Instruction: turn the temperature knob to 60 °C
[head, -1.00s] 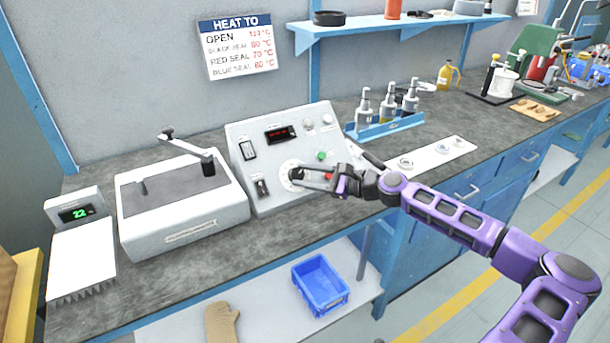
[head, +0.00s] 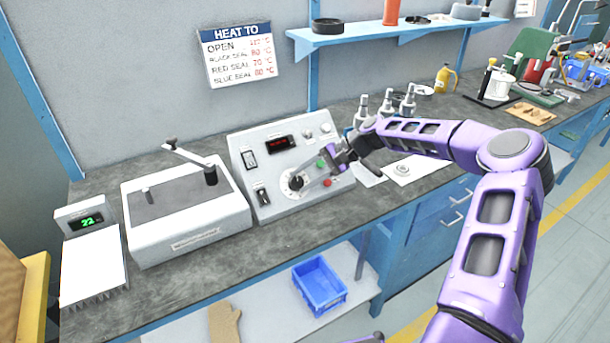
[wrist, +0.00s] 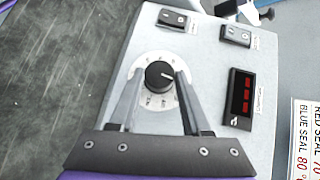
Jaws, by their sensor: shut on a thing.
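The temperature knob (head: 296,182) is a black round knob on a white dial, low on the front of the grey control box (head: 262,205). In the wrist view the knob (wrist: 159,75) carries a white pointer line; the dial lettering is too small to read. My gripper (wrist: 161,73) has one finger on each side of the knob and is shut on it. In the head view my gripper (head: 302,181) reaches the knob from the right. A red-digit display (head: 280,143) sits above the knob, its digits unreadable; it also shows in the wrist view (wrist: 241,98).
Switches (head: 249,159) are left of the dial; a green button (head: 321,162) and a red button (head: 327,183) are right. A white press-like machine (head: 187,215) stands left. The wall sign (head: 237,54) lists temperatures for seals. Bottles (head: 387,104) stand behind my arm.

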